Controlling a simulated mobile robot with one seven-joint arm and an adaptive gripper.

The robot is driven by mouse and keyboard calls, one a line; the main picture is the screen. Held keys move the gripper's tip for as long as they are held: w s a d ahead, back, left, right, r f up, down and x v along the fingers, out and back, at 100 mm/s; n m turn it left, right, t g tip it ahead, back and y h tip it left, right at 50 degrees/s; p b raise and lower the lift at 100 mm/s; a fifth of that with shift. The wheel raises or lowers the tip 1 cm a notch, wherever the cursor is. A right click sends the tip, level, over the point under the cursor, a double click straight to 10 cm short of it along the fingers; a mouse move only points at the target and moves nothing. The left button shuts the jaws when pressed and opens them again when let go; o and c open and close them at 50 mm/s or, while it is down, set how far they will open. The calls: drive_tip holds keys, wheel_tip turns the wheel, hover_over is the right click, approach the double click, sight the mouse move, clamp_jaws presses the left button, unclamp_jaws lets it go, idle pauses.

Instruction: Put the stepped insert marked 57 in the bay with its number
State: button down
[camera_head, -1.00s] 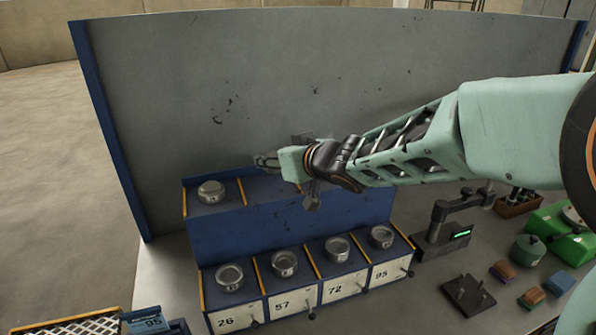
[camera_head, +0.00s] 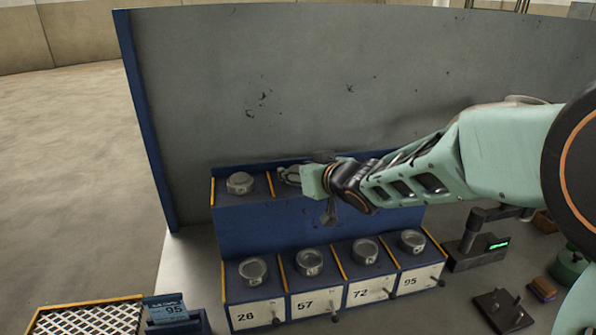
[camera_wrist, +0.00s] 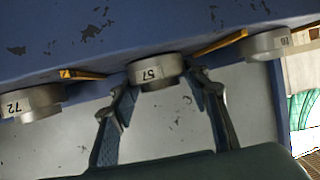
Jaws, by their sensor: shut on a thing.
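The round grey metal insert marked 57 (camera_wrist: 156,70) is between the two fingers of my gripper (camera_wrist: 163,85) in the wrist view, its number upside down. In the head view my gripper (camera_head: 288,175) is at the upper blue shelf (camera_head: 300,232), in the space right of the leftmost insert (camera_head: 240,182). The held insert is mostly hidden there by the fingers. I cannot tell whether it touches the shelf. The lower row has the bay labelled 57 (camera_head: 305,305), with a round metal piece (camera_head: 309,262) on top.
Bays 26 (camera_head: 257,315), 72 (camera_head: 370,291) and 95 (camera_head: 417,280) each carry a metal piece. In the wrist view an insert marked 72 (camera_wrist: 30,103) is left, another (camera_wrist: 266,45) right, beyond yellow dividers. A grey panel (camera_head: 330,90) stands behind the shelf.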

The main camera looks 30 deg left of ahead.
drive_tip(key=c, duration=1.1)
unclamp_jaws()
drive_tip(key=shift+r+p, duration=0.25)
drive_tip(key=shift+p, duration=0.05)
drive_tip(key=shift+s+d, duration=0.2)
drive_tip(key=shift+d, duration=0.15)
drive_tip(key=p+v, duration=0.2)
drive_tip(key=v, duration=0.9)
drive_tip(key=shift+s, duration=0.15)
drive_tip(key=shift+r, duration=0.1)
